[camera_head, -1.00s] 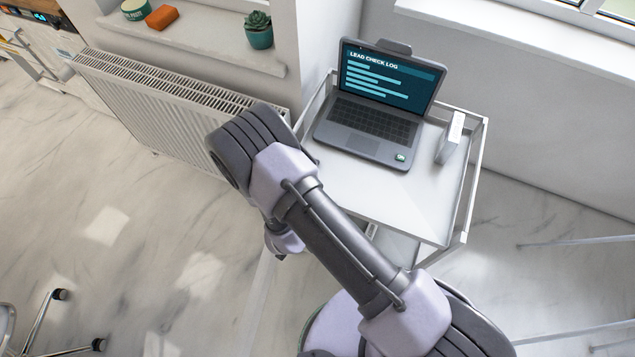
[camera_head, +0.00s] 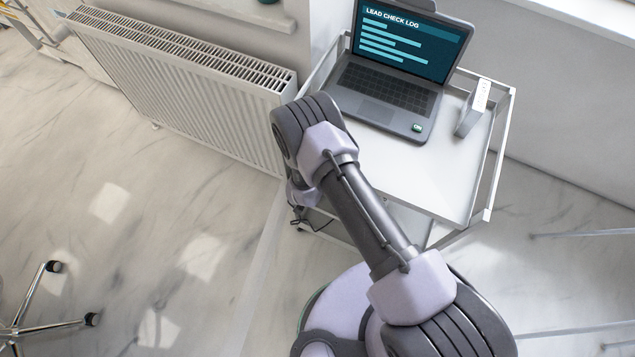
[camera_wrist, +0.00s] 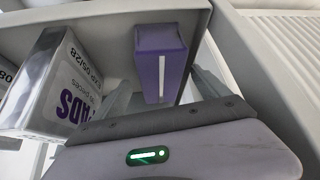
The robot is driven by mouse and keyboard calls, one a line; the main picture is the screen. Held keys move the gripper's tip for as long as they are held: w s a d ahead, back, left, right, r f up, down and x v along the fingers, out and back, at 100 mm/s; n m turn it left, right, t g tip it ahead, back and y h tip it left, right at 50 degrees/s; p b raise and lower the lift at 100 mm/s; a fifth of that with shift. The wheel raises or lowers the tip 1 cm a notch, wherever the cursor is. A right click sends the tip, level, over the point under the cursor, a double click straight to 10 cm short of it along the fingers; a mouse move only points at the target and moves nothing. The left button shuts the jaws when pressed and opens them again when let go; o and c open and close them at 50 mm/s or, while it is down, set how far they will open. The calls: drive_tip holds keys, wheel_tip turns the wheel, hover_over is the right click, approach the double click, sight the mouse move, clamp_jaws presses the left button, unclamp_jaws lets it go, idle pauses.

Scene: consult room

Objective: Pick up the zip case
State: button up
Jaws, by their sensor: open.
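The zip case is most likely the purple block-like case (camera_wrist: 160,62) with a white line down its front, in the wrist view's upper middle. It stands on a pale shelf surface. My gripper (camera_wrist: 164,88) is open, one finger to the left of the case and one to the right. I cannot tell whether either finger touches it. In the head view my arm's end is low at the trolley's left side, and the case is not visible there.
A printed box (camera_wrist: 58,85) stands close left of my gripper in the wrist view. A chair base (camera_head: 50,325) is at lower left.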

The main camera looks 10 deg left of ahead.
drive_tip(key=shift+r, duration=0.1)
drive_tip(key=c, duration=1.5)
